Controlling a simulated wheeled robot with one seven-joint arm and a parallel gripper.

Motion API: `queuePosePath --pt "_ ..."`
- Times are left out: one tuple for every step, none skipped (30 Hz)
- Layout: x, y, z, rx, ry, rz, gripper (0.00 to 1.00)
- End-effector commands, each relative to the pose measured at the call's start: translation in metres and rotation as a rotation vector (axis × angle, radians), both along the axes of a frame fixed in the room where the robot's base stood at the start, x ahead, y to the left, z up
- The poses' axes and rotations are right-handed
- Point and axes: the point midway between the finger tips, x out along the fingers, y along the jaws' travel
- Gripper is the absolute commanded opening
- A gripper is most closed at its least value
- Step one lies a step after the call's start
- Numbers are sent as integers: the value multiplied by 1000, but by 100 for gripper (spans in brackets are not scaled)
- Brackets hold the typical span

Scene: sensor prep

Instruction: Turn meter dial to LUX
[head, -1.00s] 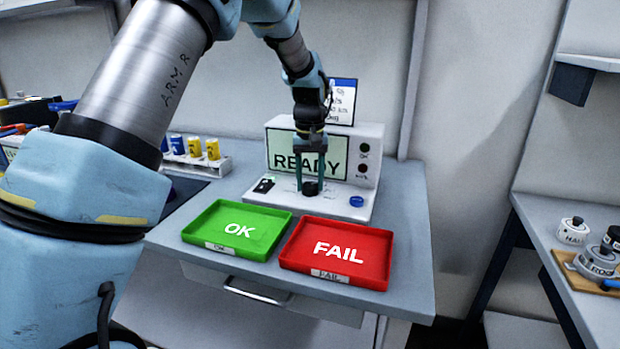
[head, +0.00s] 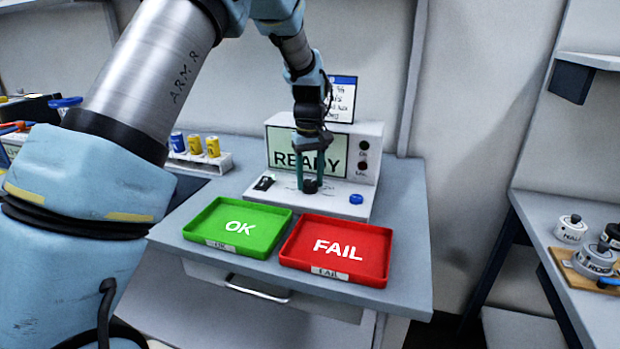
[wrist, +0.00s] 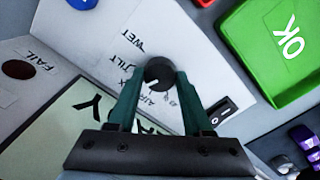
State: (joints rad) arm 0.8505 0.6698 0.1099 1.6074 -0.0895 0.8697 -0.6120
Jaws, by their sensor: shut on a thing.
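The meter (head: 374,133) stands at the back of the bench, its screen reading READY (head: 282,158). Its dial (wrist: 158,71) is a round black knob with a white pointer mark on the sloping front panel. My gripper (wrist: 160,76) is shut on the dial, one green finger on each side; in the head view my gripper (head: 311,184) reaches down to the panel. In the wrist view the pointer aims lower left, around the AIR label and a label ending in X. WET and TILT are further up. My left finger partly covers the label ending in X.
A green OK tray (head: 196,239) and a red FAIL tray (head: 378,279) lie in front of the meter. A blue button (head: 356,199) is right of the dial and a black switch (head: 264,182) left. A rack (head: 222,166) of yellow and blue cylinders stands left.

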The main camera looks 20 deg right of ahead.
Motion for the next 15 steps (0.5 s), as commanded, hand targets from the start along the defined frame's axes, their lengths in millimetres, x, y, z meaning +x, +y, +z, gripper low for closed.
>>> queuePosePath --pt "1 -1 1 -3 -4 0 0" --pt "1 -1 1 -3 -4 0 0" --pt "1 -1 1 -3 -4 0 54" --pt "1 -1 1 -3 -4 0 57" --pt "1 -1 1 -3 -4 0 60" --pt "1 -1 1 -2 -3 -1 65" --pt "1 -1 1 -2 -3 -1 68" --pt "1 -1 1 -2 -3 -1 72" --pt "1 0 1 -2 -2 -1 76" --pt "1 0 1 -1 -2 -1 80" --pt "1 0 1 -1 -2 -1 80" --pt "1 0 0 -1 -2 -1 80" --pt "1 0 0 -1 -2 -1 80" --pt "0 0 0 -1 -1 -1 80" --pt "0 0 0 -1 -1 -1 80"
